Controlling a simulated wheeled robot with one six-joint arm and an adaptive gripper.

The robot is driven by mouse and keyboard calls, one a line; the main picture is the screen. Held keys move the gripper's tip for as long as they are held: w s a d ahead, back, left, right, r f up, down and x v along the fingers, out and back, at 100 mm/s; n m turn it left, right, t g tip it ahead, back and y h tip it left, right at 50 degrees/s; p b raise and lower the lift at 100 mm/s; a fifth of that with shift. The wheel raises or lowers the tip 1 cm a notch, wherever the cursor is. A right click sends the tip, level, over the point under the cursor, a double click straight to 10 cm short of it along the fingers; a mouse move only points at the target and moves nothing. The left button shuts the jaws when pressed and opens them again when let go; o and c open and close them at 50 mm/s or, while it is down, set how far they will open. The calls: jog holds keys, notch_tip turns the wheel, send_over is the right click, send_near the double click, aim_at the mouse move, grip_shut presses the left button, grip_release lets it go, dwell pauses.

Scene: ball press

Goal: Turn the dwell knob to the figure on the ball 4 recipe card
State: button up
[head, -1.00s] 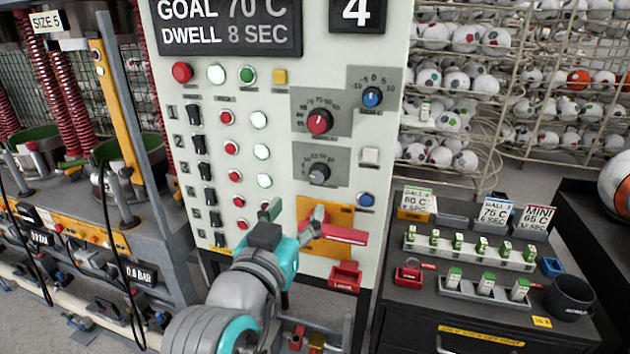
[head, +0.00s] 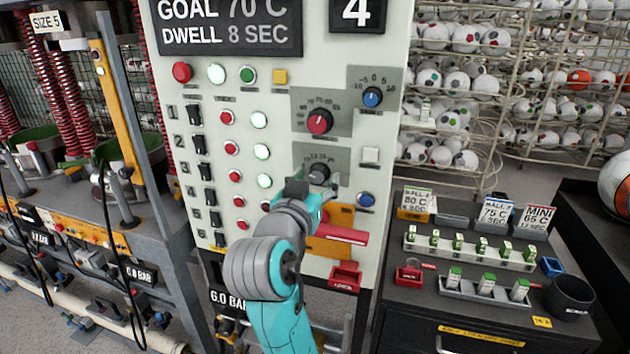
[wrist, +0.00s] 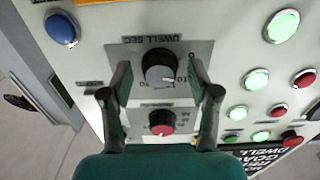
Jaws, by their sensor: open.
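The dwell knob (head: 318,174) is a dark grey dial on a grey plate, low on the white control panel. In the wrist view the dwell knob (wrist: 159,68) faces me between two dark fingers, under an upside-down DWELL SEC label. My gripper (head: 305,187) is at the knob's lower left in the head view. In the wrist view my gripper (wrist: 158,80) is open, a finger on each side of the knob with gaps showing.
A red-capped knob (head: 320,121) sits just above the dwell knob, and a blue knob (head: 372,97) to its upper right. A red handle (head: 342,235) juts out below. The display (head: 230,25) reads GOAL 70 C, DWELL 8 SEC. Lit buttons (head: 262,152) lie to the left.

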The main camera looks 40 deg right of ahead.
jog(key=c, duration=1.2)
jog(key=shift+o, duration=0.2)
jog(key=shift+n, duration=2.7)
jog(key=o, duration=1.2)
jog(key=shift+c, duration=0.2)
